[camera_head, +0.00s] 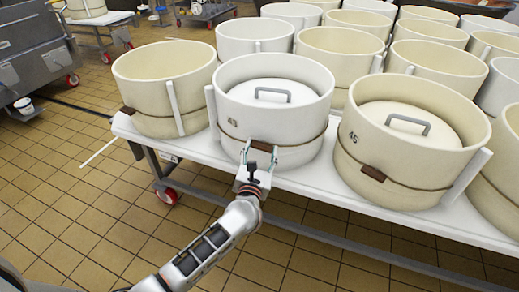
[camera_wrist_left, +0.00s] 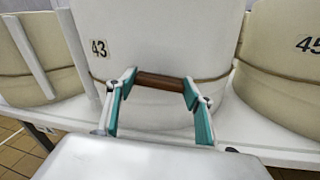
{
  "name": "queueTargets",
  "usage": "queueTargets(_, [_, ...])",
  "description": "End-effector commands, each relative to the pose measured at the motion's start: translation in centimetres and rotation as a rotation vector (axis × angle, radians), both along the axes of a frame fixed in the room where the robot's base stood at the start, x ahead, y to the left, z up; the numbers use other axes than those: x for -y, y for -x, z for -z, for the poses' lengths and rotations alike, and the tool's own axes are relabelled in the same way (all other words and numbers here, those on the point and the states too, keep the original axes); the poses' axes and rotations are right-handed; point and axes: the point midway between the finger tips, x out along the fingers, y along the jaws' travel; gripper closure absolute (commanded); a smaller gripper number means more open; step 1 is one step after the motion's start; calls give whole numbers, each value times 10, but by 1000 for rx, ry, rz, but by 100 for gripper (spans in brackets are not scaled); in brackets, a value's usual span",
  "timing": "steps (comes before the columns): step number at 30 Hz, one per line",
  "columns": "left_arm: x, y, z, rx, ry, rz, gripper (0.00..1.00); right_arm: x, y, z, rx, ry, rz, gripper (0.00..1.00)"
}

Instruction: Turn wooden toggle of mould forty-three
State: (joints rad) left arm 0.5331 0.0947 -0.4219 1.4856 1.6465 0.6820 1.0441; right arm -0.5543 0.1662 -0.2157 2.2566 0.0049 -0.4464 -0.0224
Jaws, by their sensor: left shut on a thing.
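Mould forty-three (camera_head: 274,115) is a white round mould at the front edge of the table in the head view, with its number on its side and a lid with a grey handle inside. In the left wrist view the mould (camera_wrist_left: 150,50) fills the upper middle. Its brown wooden toggle (camera_wrist_left: 160,82) lies about level on the cord around its lower wall. My left gripper (camera_wrist_left: 160,88) is shut on the toggle, one fingertip at each end. It also shows in the head view (camera_head: 260,150), reaching up from below. My right gripper is not in view.
Mould forty-five (camera_head: 405,140) stands to the right, with its own toggle and lid. An empty cream mould (camera_head: 165,85) stands to the left. More moulds fill the white table (camera_head: 310,180) behind. Tiled floor in front is clear.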

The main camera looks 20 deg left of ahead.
Motion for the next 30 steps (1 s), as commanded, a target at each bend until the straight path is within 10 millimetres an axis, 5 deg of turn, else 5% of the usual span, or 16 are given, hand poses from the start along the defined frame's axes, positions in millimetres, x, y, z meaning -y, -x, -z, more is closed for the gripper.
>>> queueTargets(30, [2,-1,-2,-166,-946,-1,70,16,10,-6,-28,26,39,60])
